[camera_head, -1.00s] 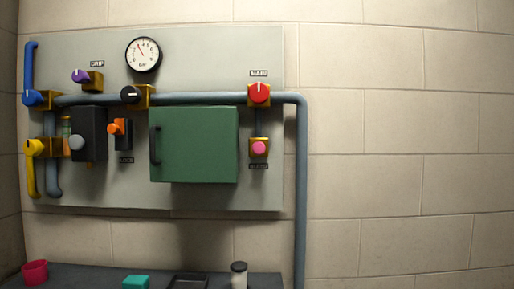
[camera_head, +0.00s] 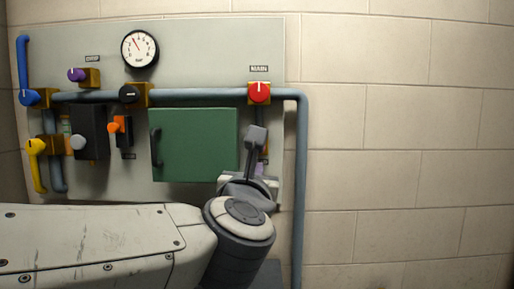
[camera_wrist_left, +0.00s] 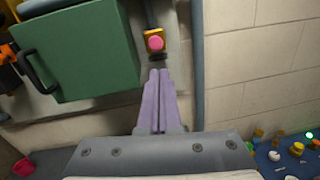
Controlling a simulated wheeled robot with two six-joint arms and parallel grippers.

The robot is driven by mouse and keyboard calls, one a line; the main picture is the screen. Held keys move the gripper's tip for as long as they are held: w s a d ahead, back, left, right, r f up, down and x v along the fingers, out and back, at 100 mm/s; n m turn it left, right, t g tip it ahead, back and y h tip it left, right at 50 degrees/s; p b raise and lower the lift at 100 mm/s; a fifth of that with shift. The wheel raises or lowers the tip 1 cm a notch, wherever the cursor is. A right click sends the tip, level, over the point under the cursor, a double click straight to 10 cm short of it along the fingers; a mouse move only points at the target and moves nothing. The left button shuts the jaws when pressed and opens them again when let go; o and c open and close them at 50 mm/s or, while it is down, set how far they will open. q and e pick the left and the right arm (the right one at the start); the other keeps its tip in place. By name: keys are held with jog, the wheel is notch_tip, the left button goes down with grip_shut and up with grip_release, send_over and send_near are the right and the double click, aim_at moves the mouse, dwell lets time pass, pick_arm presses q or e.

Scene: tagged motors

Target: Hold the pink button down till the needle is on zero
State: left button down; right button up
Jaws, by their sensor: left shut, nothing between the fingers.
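The pink button (camera_wrist_left: 155,42) sits in a yellow mount on the wall panel in the left wrist view. In the head view my left arm hides it. The round gauge (camera_head: 139,48) is at the panel's top, its needle pointing up and left; its numbers are too small to read surely. My left gripper (camera_wrist_left: 160,72) has its purple fingers shut and empty, with the tips just below the button in the wrist picture and seemingly apart from it. In the head view only a bit of the left gripper (camera_head: 259,169) shows. My right gripper is not in view.
A red knob (camera_head: 259,92) on the grey pipe is above the button. A green box (camera_head: 195,145) with a dark handle juts out to its left. A vertical pipe (camera_head: 302,190) runs to its right. Bare block wall fills the right side.

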pick_arm(q)
jog(key=shift+s+a+r+n+y, duration=0.1)
jog(key=shift+a+r+n+y, duration=0.2)
jog(key=shift+n, duration=0.4)
jog(key=w+p, duration=0.3)
jog(key=w, duration=1.1)
jog(key=shift+d+r, duration=0.2)
jog(key=shift+d, duration=0.25)
